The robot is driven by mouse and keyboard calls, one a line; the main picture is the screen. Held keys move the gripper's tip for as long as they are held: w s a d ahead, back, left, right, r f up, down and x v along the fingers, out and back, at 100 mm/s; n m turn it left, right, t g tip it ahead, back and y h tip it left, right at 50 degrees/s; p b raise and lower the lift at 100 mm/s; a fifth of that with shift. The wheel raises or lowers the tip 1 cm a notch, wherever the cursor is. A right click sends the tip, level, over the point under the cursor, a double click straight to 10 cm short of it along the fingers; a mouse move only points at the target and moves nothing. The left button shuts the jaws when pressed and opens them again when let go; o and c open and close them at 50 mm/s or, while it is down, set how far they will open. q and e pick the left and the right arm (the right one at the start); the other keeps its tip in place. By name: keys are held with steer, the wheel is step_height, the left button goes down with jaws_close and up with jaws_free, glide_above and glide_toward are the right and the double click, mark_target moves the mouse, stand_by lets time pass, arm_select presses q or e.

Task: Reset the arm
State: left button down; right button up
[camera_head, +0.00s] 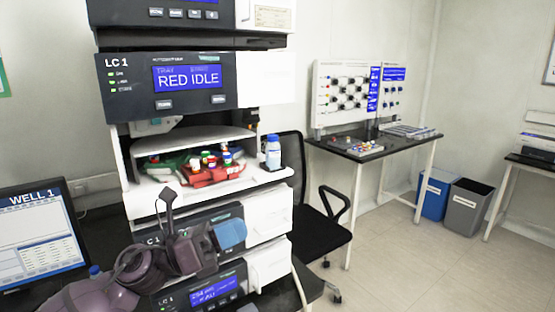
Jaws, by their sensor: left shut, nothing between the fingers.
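My left arm comes in from the lower left, in front of the lower part of the instrument stack (123,187). My left gripper (231,235) has blue fingertips that are shut and hold nothing. It is in front of a lower module of the stack, below the open compartment. Whether it touches the stack, I cannot tell. My right gripper is not in view.
The open compartment holds a green tray (152,168) and a red tray (233,177) with several vials. A blue-capped bottle (273,155) stands at its right edge. A monitor (38,240) is at left. A black chair (318,232), table (345,152) and two bins stand right.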

arm_select(q)
steer(key=s+a+f+n+t+y, duration=0.2)
steer(key=a+f+n+t+y, duration=0.45)
steer(key=f+n, duration=0.6)
steer(key=s+a+f+n+t+y, duration=0.1)
steer(key=a+f+n+t+y, duration=0.6)
steer(key=n, duration=1)
steer(key=s+a+f+n+g+y, duration=0.3)
steer(key=s+f+n+g, duration=0.1)
steer(key=s+f+n, duration=0.3)
steer(key=s+a+f+n+g+y, duration=0.3)
steer(key=s+f+n, duration=0.5)
steer(key=s+f, duration=0.3)
step_height(320, 180, down, 3)
steer(key=shift+s+a+g+y, duration=0.15)
steer(key=shift+a+g+y, duration=0.3)
steer(key=shift+g, duration=0.4)
